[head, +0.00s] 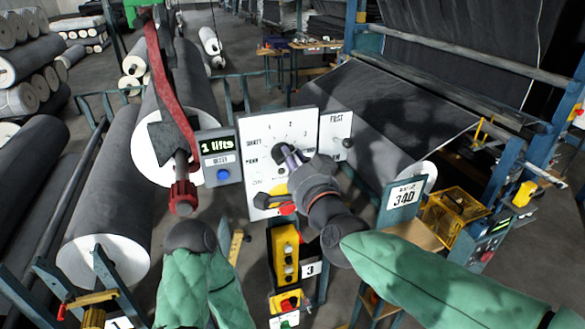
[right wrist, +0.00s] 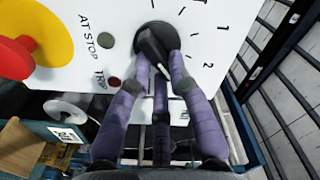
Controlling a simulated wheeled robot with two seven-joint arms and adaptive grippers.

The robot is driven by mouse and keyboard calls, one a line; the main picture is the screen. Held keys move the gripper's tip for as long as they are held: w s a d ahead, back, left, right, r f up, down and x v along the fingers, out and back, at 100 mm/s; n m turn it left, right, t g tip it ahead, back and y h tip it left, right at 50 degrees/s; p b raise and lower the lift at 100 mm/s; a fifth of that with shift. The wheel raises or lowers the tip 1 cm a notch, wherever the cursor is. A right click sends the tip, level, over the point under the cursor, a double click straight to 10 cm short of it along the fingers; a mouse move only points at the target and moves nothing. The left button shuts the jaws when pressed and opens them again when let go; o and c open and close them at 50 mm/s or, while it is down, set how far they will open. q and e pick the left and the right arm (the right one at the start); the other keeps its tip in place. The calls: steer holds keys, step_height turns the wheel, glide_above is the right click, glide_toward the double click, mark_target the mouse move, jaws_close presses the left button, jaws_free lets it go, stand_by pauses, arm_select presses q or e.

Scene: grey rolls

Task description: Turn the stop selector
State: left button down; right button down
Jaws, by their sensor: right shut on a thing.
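The stop selector is a black knob (right wrist: 152,40) on a white panel (head: 256,132) with numbered marks around it. In the right wrist view the purple-grey fingers of the right gripper (right wrist: 160,68) are closed around the knob, one on each side, with a third finger below. A pale pointer line shows on the knob between them. My left arm's green sleeve shows at the bottom, but its gripper is not visible.
A yellow and red stop button (head: 270,197) sits low on the panel; it also shows in the right wrist view (right wrist: 22,52). A counter (head: 218,160) reading "1 lifts" is left of the panel. A red lever (head: 168,85) hangs before white-ended grey rolls. A yellow pendant (head: 287,255) is below.

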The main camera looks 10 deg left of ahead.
steer(key=shift+f+m+b, duration=0.15)
steer(key=shift+m+b, duration=0.35)
steer(key=shift+m, duration=0.1)
steer(key=c, duration=1.1)
jaws_free()
steer(key=shift+c, duration=0.2)
steer(key=v, duration=1.2)
